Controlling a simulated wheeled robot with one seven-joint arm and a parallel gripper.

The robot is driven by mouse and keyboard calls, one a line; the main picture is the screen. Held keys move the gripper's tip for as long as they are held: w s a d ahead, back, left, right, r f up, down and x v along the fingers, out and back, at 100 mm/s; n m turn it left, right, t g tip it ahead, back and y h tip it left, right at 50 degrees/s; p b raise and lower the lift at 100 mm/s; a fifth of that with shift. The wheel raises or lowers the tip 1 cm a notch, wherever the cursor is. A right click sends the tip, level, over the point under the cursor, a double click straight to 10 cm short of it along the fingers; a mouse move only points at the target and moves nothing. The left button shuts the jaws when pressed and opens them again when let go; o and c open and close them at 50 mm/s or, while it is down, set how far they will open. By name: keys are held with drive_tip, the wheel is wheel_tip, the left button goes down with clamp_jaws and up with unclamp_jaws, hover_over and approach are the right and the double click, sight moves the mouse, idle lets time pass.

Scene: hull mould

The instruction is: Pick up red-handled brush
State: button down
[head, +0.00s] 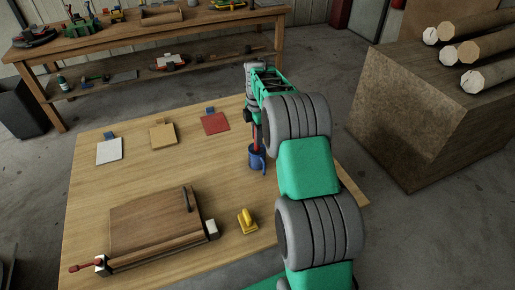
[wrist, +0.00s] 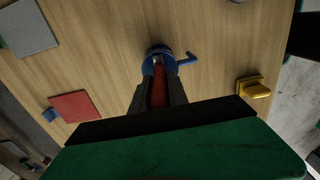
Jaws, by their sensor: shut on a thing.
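The red-handled brush (head: 257,136) stands roughly upright at the blue mug (head: 257,160), which is on the wooden table. Its red handle shows between my fingers in the wrist view (wrist: 158,93), with the blue mug (wrist: 158,52) just beyond the fingertips. My gripper (wrist: 158,85) is shut on the red handle. In the head view, my arm covers much of the gripper. The brush's lower end is hidden, and I cannot tell how much of it is inside the mug.
White (head: 109,151), tan (head: 163,137) and red (head: 215,123) squares lie on the table. A clamped wooden panel (head: 150,222) and a yellow tool (head: 247,221) are at the front. Logs (head: 487,75) rest on a block at right. The table's middle is clear.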

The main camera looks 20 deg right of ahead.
drive_tip(key=shift+r, duration=0.15)
idle(0.3)
wheel_tip(320, 180, up, 18)
idle(0.3)
idle(0.4)
